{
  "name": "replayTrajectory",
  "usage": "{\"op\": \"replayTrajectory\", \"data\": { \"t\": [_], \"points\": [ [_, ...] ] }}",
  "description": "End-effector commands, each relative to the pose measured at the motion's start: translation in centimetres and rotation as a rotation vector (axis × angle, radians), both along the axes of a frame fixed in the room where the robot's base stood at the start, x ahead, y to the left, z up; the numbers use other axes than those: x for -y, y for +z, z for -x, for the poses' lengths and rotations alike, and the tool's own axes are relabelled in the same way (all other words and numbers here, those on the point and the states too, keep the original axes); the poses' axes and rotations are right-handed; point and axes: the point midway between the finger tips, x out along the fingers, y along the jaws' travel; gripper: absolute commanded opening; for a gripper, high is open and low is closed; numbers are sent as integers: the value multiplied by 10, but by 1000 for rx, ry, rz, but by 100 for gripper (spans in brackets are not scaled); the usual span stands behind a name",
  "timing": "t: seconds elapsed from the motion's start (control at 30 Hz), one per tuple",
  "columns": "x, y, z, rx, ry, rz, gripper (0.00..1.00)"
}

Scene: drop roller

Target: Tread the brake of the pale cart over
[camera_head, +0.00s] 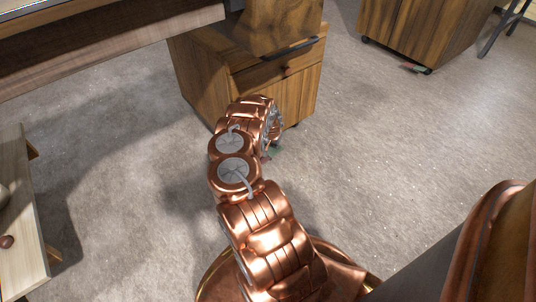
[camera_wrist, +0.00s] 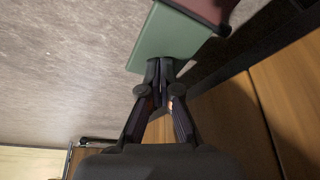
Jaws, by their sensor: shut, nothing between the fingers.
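A wooden cart (camera_head: 213,78) with a drawer and a dark handle stands in the upper middle of the head view; its wood looks a little lighter than that of the cart at the right. In the wrist view a green brake plate (camera_wrist: 168,42) with a dark red part (camera_wrist: 205,8) lies at the top, beside wooden panels. A small bit of green shows low at this cart in the head view (camera_head: 275,151). My gripper (camera_wrist: 160,66) is shut and empty, its tips at the green plate's near edge; I cannot tell whether they touch. In the head view my arm hides the gripper.
A darker wooden cart (camera_head: 425,32) on casters stands at the upper right, with a small red and green piece (camera_head: 417,68) by its wheel. A pale-topped table (camera_head: 22,255) is at the left and a desk edge (camera_head: 110,45) at the upper left. Grey floor between is clear.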

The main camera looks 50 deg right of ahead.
Motion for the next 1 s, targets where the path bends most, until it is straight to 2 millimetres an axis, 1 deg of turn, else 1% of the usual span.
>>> {"op": "replayTrajectory", "data": {
  "t": [0.8, 1.0],
  "points": [
    [-1, -11, 0, -1, 1, -1, 0],
    [0, -9, 0, 0, 0, -1, 0]
  ]
}}
